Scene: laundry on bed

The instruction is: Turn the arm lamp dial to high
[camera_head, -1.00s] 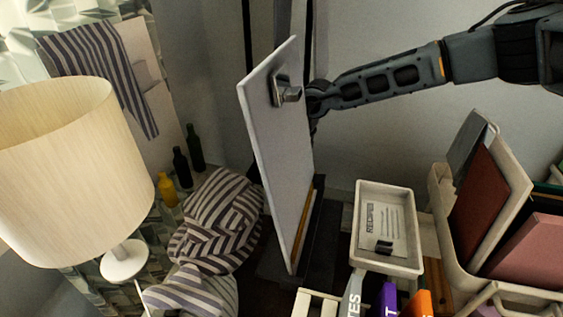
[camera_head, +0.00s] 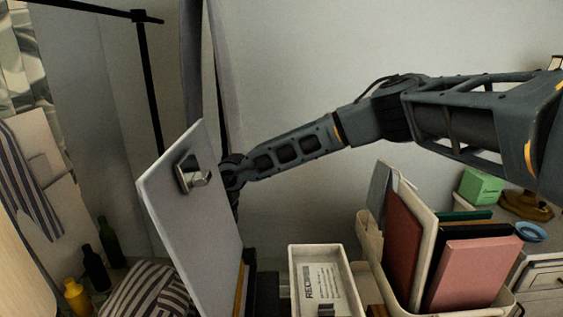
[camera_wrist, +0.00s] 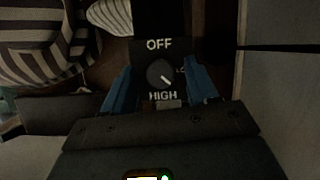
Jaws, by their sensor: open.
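The lamp dial (camera_wrist: 157,72) is a dark round knob on a black plate in the wrist view. OFF is printed above it, HIGH below, and a partly covered label starting with "L" at its right. The pale mark on the knob points down and right, between the right-hand label and HIGH. My gripper (camera_wrist: 160,68) is open, one blue finger on each side of the knob. I cannot tell whether either finger touches it. In the head view my gripper and the dial are hidden behind a tilted white panel.
The white panel (camera_head: 195,230) with a metal fitting stands close in front of my wrist. A white tray (camera_head: 297,285), a bin of folders (camera_head: 365,235) and a green box (camera_head: 481,186) are right of it. Bottles (camera_head: 95,268) and striped cloth (camera_head: 150,292) are left.

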